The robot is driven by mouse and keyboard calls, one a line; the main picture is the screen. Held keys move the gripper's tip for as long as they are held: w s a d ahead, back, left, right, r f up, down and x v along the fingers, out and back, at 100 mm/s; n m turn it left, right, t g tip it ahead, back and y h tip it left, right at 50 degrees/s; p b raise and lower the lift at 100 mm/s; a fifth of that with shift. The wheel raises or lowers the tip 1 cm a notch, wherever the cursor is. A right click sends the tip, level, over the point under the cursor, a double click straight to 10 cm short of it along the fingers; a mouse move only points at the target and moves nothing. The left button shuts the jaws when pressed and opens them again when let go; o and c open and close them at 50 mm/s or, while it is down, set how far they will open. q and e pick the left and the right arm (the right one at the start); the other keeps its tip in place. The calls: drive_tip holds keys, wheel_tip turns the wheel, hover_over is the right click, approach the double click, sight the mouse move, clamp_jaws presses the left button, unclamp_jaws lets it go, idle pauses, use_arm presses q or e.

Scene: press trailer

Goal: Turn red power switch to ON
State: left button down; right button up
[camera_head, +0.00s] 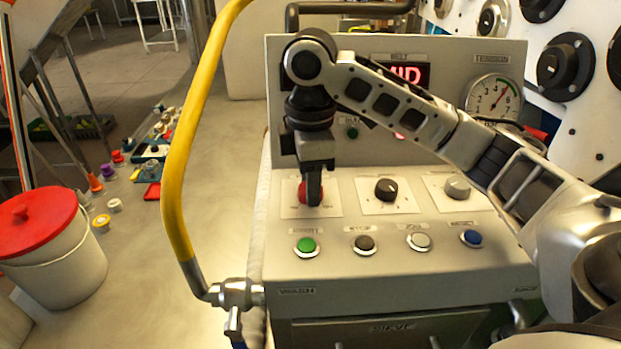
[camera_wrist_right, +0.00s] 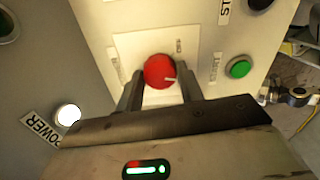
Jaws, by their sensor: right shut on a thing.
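The red power switch (camera_head: 304,193) is a round knob on a white plate at the left of the control panel. In the head view my right gripper (camera_head: 314,196) points down onto it and hides part of it. In the right wrist view the red switch (camera_wrist_right: 160,71) sits between the two dark fingers of my right gripper (camera_wrist_right: 162,88), which are shut on its sides. A white mark on the knob points to the right in that view. The plate's lettering is too small to read. My left gripper is not in view.
A black knob (camera_head: 386,189) and a grey knob (camera_head: 457,187) sit to the right. Green (camera_head: 306,245), dark, white and blue buttons line the panel's front. A yellow rail (camera_head: 180,150) rises at the left. A gauge (camera_head: 493,98) and a red display (camera_head: 400,75) are behind.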

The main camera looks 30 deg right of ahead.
drive_tip(key=m, duration=0.5)
drive_tip(key=shift+m, duration=0.3)
idle(0.5)
drive_tip(key=o, duration=1)
drive_tip(key=shift+r, duration=0.15)
wheel_tip(320, 180, up, 16)
drive_tip(key=shift+f, duration=0.1)
